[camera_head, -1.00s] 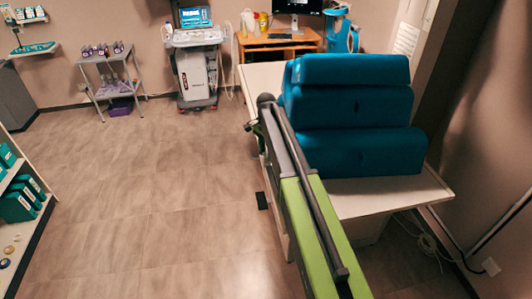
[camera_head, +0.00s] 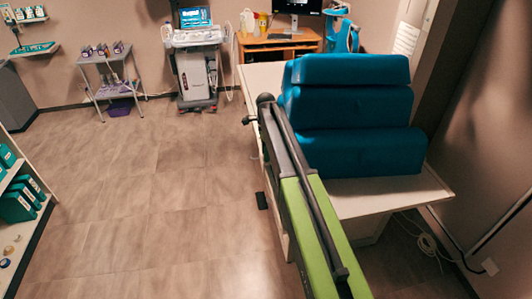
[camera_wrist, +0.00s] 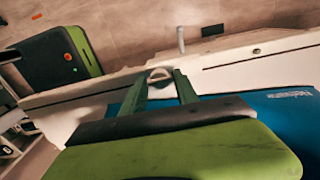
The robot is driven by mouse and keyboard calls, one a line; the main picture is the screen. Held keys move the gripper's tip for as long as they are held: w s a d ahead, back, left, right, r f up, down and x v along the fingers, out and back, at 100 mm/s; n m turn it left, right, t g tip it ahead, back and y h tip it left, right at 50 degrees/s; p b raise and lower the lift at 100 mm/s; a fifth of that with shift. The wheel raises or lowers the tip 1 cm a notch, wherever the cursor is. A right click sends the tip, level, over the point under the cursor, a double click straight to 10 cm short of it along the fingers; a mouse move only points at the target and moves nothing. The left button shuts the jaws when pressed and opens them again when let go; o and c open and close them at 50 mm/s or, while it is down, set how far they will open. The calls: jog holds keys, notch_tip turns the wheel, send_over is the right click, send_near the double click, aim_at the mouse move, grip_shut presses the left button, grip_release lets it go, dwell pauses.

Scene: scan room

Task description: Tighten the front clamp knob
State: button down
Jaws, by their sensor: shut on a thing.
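In the head view my arm reaches along the near left side of the table (camera_head: 256,75). The knob is hidden there, and I cannot make out the fingertips.
Blue stepped cushions (camera_head: 355,110) stand on the table, right of my arm. A wheeled machine (camera_head: 196,75) and a small cart (camera_head: 108,75) stand at the back. The floor to the left is clear.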

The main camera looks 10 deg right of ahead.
dwell(0.3)
jog(key=c, duration=0.9)
grip_release()
notch_tip(320, 180, up, 18)
jog(key=p, duration=1.7)
jog(key=shift+f, duration=0.25)
